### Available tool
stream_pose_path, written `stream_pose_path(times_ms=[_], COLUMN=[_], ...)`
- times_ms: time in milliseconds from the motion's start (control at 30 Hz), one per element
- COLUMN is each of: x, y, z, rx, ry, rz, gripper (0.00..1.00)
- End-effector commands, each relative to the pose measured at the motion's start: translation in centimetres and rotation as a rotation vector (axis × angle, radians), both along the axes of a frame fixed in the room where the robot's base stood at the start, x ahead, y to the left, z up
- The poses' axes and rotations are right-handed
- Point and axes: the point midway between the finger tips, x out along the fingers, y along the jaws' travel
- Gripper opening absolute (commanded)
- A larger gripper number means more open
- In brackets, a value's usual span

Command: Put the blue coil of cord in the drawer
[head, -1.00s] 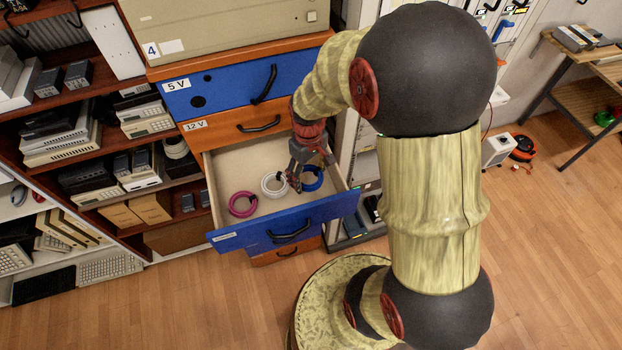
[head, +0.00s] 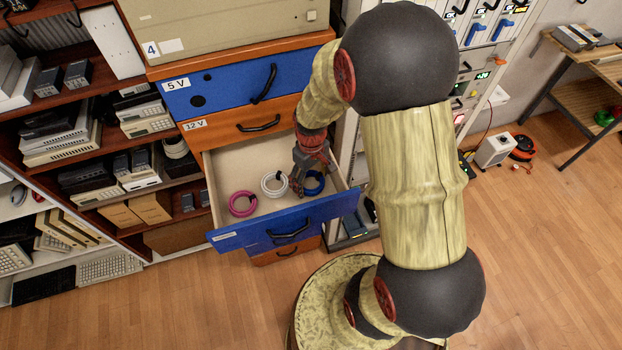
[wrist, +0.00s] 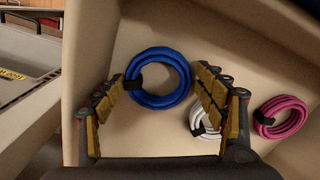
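The blue coil of cord (wrist: 158,98) lies flat on the drawer floor with a black tie on its left side. It also shows in the head view (head: 314,184), partly hidden by my gripper. The drawer (head: 232,238) is pulled open, with a blue front. My gripper (wrist: 158,98) is open and reaches down into the drawer. In the wrist view its two padded fingers stand apart on the left and right of the blue coil. I see no clear grip on the coil.
A white coil (head: 274,183) and a magenta coil (head: 242,204) lie left of the blue one in the same drawer. In the wrist view the right finger partly covers the white coil (wrist: 205,124). The drawer's side walls are close around my gripper.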

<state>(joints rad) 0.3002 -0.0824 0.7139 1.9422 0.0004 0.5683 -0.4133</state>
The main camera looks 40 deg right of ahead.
Motion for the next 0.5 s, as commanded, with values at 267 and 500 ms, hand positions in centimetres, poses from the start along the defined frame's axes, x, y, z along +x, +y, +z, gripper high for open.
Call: stream_pose_path(times_ms=[267,500], x=[0.0,0.2], y=[0.0,-0.1], z=[0.0,1.8], rx=[0.0,-0.002], ry=[0.0,-0.004], rz=[0.0,0.0], gripper=[0.75,0.75])
